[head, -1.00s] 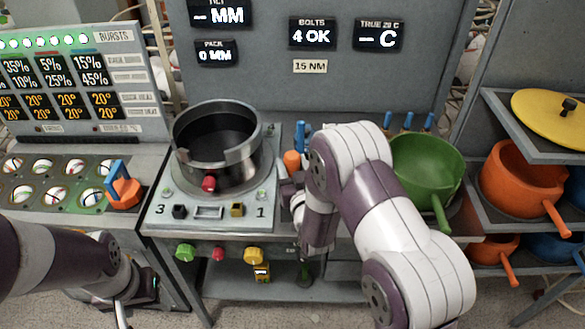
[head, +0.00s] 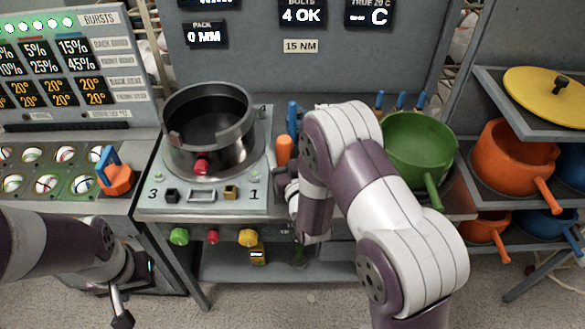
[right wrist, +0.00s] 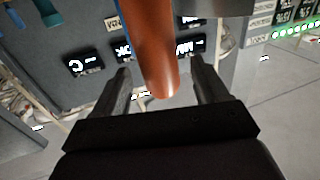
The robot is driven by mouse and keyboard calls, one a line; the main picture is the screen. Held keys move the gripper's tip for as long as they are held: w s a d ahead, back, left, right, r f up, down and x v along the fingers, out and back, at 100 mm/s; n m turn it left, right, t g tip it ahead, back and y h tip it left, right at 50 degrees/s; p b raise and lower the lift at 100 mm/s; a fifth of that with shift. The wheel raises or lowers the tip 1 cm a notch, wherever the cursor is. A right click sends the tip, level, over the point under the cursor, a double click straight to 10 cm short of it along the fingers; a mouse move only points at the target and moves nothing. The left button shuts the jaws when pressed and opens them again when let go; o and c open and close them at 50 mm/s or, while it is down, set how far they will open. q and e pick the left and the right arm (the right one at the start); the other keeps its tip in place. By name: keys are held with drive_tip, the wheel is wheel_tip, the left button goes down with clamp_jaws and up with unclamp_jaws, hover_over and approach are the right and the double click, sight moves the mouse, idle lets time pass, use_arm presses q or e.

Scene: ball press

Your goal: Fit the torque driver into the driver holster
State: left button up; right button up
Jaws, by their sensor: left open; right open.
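The torque driver, as far as I can tell, is the upright orange handle (head: 284,150) with a blue part above it, just right of the press pot. My right gripper (head: 285,186) is at its lower end, partly hidden by my own arm. In the right wrist view the orange handle (right wrist: 158,60) reaches between the two spread fingers of the right gripper (right wrist: 160,90), with gaps on both sides. My left gripper (head: 122,316) hangs low at the left, open and empty.
The dark press pot (head: 208,130) stands on a grey panel with knobs.

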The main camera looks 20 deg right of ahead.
drive_tip(key=s+d+f+g+b, duration=0.1)
drive_tip(key=s+g, duration=0.7)
drive_tip(key=s, duration=0.4)
drive_tip(key=s+d+f+g+b, duration=0.1)
drive_tip(key=s+f+g, duration=0.1)
drive_tip(key=s+g, duration=0.6)
drive_tip(key=s, duration=0.4)
drive_tip(key=shift+d+f+g, duration=0.15)
drive_tip(key=shift+f+g, duration=0.05)
drive_tip(key=shift+g, duration=0.1)
drive_tip(key=shift+s, duration=0.1)
